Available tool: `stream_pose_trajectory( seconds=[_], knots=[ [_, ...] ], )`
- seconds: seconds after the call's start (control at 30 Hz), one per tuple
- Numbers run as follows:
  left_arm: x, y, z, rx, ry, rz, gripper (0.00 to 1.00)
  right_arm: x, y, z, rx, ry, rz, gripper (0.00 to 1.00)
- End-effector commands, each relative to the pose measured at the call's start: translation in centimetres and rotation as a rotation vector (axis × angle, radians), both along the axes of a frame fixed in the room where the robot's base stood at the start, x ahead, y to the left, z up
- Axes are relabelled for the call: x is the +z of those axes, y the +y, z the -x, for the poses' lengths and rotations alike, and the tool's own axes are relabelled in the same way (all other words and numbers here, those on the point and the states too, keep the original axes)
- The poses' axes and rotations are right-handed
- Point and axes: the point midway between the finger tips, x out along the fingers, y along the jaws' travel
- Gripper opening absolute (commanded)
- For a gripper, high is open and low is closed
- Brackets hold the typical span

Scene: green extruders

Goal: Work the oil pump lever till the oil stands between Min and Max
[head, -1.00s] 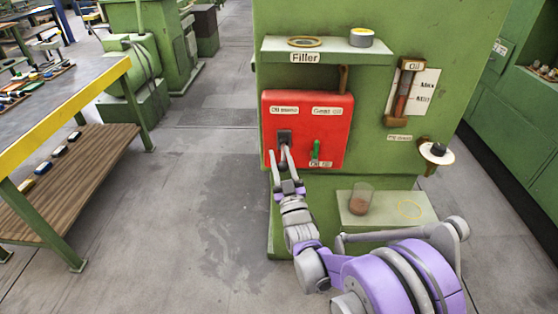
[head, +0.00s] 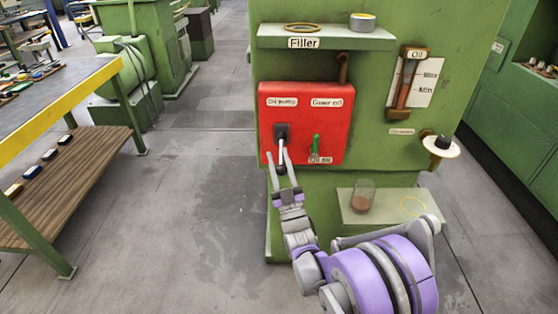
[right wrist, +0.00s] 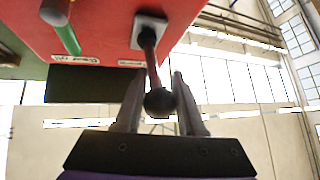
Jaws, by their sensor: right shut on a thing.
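The oil pump lever (head: 282,150) comes out of a dark slot plate at the left of a red panel (head: 330,103) and hangs down. My right gripper (head: 278,154) is at the lever, one finger on each side of it. In the right wrist view the lever's dark ball knob (right wrist: 160,102) sits between the fingers, and the gripper is shut on the lever. The oil gauge (head: 404,86) is on the machine at the right, with Max above Min on a white plate. I cannot tell the oil level in its brownish tube. My left gripper is out of view.
A green lever (head: 316,145) stands close to the right of the pump lever. The Filler shelf (head: 330,40) juts out above the panel. A glass jar (head: 363,195) stands on a low ledge. A workbench (head: 70,100) is at the left, with open floor between.

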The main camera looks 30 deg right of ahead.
Motion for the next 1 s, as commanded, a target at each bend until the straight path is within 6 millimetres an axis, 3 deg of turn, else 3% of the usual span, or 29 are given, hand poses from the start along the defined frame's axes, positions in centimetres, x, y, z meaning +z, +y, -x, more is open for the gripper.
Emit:
stream_pose_trajectory(
  seconds=[0.17, 0.2, 0.33, 0.73, 1.0],
  knots=[
    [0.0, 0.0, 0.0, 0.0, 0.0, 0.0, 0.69, -0.2, 0.1, 0.0, 0.003, 0.006, -0.001, 0.0],
    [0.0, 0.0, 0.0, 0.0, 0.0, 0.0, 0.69, -0.2, 0.1, 0.0, 0.003, 0.006, -0.001, 0.44],
    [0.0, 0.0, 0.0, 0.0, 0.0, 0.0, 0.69, -0.1, 0.1, 0.0, 0.003, 0.004, -0.002, 0.67],
    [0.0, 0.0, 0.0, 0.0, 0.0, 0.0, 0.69, -0.5, 0.1, 0.5, 0.001, 0.002, -0.001, 0.68],
    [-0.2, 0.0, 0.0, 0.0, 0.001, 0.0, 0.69, -3.5, 1.0, 4.1, 0.002, 0.002, -0.001, 0.68]
  ],
)
